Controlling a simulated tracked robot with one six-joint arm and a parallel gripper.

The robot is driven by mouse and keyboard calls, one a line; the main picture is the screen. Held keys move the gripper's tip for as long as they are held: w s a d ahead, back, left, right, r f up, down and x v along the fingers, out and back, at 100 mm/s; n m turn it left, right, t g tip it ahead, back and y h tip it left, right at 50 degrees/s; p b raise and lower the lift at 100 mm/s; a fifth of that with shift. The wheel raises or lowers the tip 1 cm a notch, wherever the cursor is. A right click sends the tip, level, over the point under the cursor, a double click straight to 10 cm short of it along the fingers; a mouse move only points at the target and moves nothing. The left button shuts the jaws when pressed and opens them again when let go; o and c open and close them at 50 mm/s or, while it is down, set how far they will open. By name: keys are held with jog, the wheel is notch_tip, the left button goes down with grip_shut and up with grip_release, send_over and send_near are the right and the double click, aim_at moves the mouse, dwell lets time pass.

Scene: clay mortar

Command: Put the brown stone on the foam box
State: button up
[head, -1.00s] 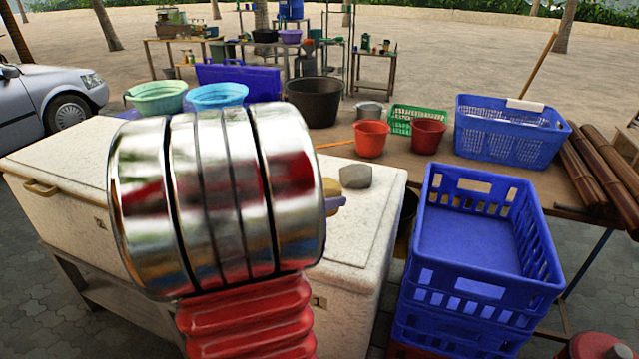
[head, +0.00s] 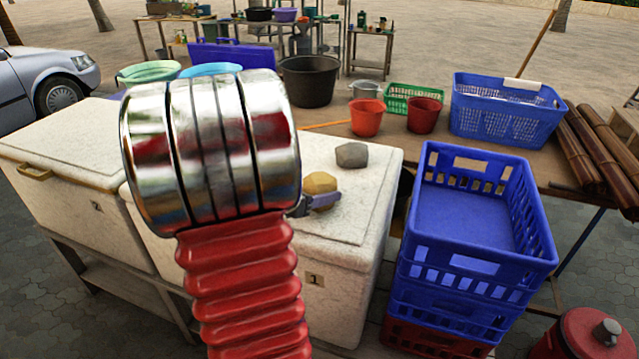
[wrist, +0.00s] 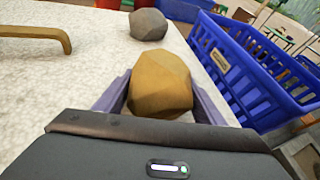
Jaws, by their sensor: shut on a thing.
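The brown stone (head: 321,187) is a yellowish-brown faceted lump. It sits between the two purple-grey fingers of my gripper (head: 318,203), which are shut on it. In the wrist view the stone (wrist: 160,82) fills the space between the fingers (wrist: 163,98). The white speckled foam box (head: 372,205), marked 1, has its lid below the stone. I cannot tell whether the stone touches the lid. A grey stone (head: 352,155) lies apart on the same lid, farther back; it also shows in the wrist view (wrist: 148,24). My arm hides part of the lid.
A second foam box (head: 60,150), marked 2, stands to the left. Stacked blue crates (head: 470,255) stand close to the right of box 1. Red buckets (head: 366,118), a black tub (head: 310,82) and a blue basket (head: 508,112) stand behind. The lid's right part is free.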

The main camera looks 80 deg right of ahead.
dwell(0.3)
jog(key=o, duration=2)
jog(key=shift+f, duration=0.1)
jog(key=shift+w+a+r, duration=0.1)
jog(key=shift+a+r, duration=0.1)
jog(key=v, duration=1.1)
jog(key=shift+w+a+r, duration=0.15)
jog(key=shift+a, duration=0.1)
